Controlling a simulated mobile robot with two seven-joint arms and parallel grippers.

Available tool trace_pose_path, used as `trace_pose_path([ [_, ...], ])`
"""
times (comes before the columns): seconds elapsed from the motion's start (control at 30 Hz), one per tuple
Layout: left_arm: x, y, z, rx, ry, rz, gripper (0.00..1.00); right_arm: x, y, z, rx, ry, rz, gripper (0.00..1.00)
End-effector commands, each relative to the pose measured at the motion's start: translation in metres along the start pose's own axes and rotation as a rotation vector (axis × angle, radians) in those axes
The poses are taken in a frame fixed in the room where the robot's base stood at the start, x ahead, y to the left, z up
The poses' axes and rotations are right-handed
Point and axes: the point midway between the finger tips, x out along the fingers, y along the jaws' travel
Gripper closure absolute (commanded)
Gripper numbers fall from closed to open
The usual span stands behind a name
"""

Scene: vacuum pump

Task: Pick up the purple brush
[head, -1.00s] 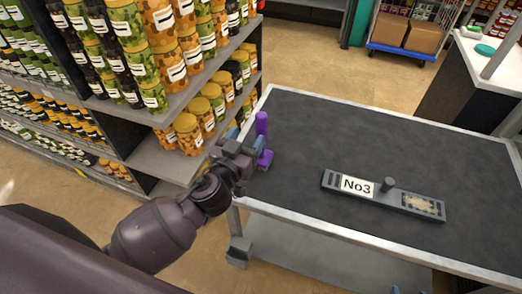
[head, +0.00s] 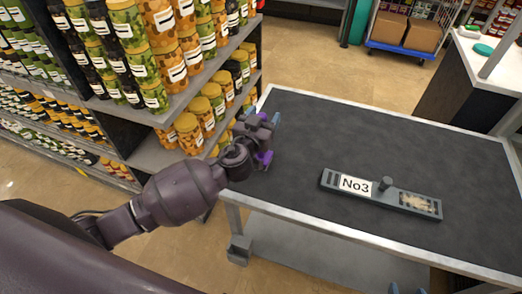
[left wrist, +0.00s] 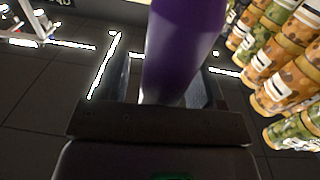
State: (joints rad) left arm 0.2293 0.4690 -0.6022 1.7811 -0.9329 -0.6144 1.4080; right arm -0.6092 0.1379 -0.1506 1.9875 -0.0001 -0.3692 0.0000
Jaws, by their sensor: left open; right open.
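The purple brush (head: 264,157) stands at the table's left edge, mostly hidden behind my left gripper in the head view. Its purple handle (left wrist: 182,45) fills the upper middle of the left wrist view. My left gripper (head: 258,118) is open at the brush, its fingers on either side of the handle in the wrist view (left wrist: 165,82). I cannot tell whether either finger touches it. My right gripper (head: 408,290) shows only its two separated fingertips at the bottom edge of the head view, open and apart from the brush.
The dark-topped table (head: 310,130) has a light raised rim. A grey block labelled No3 (head: 413,203) lies on it to the right. Shelves of jars (head: 185,135) stand close on the left. The table's middle and far side are clear.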

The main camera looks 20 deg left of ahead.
Motion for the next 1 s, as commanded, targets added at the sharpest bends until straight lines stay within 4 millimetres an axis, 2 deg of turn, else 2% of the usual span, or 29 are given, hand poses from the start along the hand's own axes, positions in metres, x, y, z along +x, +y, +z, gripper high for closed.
trace_pose_path([
  [0.23,0.001,0.000,0.001,0.000,-0.001,0.000,0.38,0.003,0.001,-0.006,-0.006,0.012,-0.002,0.44],
  [0.6,0.001,0.000,0.001,-0.001,-0.001,0.000,0.92,0.004,0.001,-0.010,-0.009,0.020,-0.003,0.44],
  [0.87,0.001,0.000,-0.002,-0.001,0.001,0.000,0.92,0.001,0.002,-0.006,-0.007,0.011,-0.001,0.44],
  [1.0,0.001,0.000,-0.014,-0.002,0.003,-0.001,0.92,-0.003,0.002,-0.006,-0.006,0.006,0.001,0.44],
])
